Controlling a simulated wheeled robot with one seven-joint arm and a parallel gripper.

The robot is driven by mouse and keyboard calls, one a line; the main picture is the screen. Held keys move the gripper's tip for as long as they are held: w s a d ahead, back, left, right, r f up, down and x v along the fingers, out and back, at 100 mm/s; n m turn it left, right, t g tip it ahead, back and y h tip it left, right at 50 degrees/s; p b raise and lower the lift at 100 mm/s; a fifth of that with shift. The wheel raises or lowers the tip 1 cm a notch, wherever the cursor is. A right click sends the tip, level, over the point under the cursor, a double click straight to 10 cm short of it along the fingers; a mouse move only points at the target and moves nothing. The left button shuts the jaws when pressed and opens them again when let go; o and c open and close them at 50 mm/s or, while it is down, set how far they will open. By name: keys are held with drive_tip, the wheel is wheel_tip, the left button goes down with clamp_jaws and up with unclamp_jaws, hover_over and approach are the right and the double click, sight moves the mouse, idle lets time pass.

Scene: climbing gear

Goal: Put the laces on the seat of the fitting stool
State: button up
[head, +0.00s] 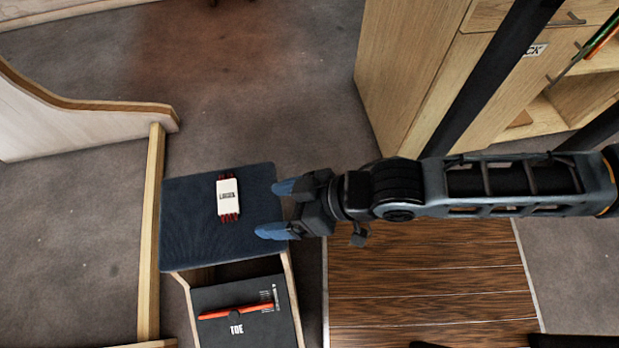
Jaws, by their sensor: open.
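The laces (228,196) are a small pack of red laces with a white paper label around the middle. They lie on the dark blue seat of the fitting stool (183,235), near the middle of its top. My gripper (270,209) reaches in from the right with its blue fingertips apart. The fingertips are at the right edge of the seat, a little to the right of the laces. The gripper is open and empty, and the laces are clear of it.
Below the seat is a dark sloped panel (260,323) marked TOE with an orange bar. A wooden rail (150,240) runs along the stool's left side. A wooden cabinet (410,60) stands at the upper right. Carpet (240,90) is open behind the stool.

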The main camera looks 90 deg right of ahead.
drive_tip(key=s+a+r+n+t+y, duration=0.1)
drive_tip(key=s+r, duration=0.4)
drive_tip(key=r, duration=0.8)
drive_tip(key=a+n+t, duration=0.1)
drive_tip(key=n+t, duration=0.1)
drive_tip(key=shift+n+t, duration=0.4)
drive_tip(key=shift+s+r, duration=0.1)
drive_tip(key=shift+r, duration=0.05)
